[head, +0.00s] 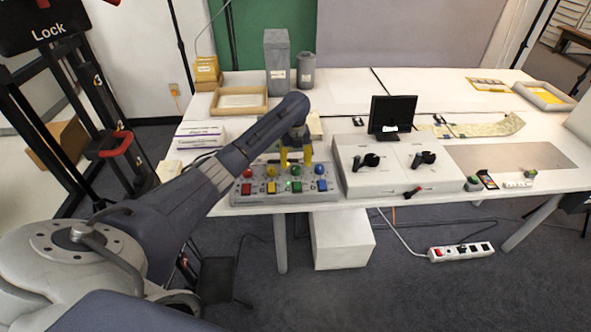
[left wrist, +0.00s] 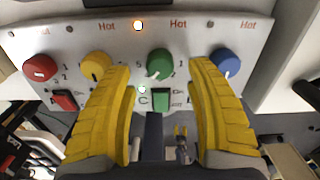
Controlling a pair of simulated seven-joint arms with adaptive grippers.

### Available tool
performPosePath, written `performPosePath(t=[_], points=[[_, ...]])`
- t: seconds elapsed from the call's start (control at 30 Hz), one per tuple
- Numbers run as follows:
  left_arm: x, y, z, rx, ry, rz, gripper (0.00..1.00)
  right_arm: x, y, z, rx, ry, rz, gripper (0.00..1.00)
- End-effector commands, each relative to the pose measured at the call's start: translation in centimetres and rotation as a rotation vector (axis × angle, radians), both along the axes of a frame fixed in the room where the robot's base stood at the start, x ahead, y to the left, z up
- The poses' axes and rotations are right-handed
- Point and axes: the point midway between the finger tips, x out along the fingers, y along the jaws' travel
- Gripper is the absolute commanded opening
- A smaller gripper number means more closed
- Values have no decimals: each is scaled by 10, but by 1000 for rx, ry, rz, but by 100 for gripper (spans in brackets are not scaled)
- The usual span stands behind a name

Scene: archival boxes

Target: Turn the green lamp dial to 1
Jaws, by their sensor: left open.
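The green dial (left wrist: 160,63) sits on a grey control panel (head: 283,199), between a yellow dial (left wrist: 96,66) and a blue dial (left wrist: 224,62). A red dial (left wrist: 40,68) is at the far left. The green dial also shows in the head view (head: 296,171). In the head view the gripper (head: 295,157) is over the panel's back part. My right gripper is not in view.
Coloured switches, including a green one (left wrist: 161,99), sit below the dials. An orange-white light (left wrist: 138,25) glows above them. A white box with black knobs (head: 385,185) stands right of the panel. White-purple boxes (head: 200,136) lie to the left.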

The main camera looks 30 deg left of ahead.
Motion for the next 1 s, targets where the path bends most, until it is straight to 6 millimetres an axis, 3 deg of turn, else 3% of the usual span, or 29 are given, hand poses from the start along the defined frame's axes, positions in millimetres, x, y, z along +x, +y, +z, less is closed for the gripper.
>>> performPosePath(t=[0.3,0.8,1.0], points=[[0,0,-32,-1,1,1,55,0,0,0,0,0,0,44],[0,0,-38,1,-1,1,55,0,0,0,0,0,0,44],[0,0,-38,1,-1,0,32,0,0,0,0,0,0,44]])
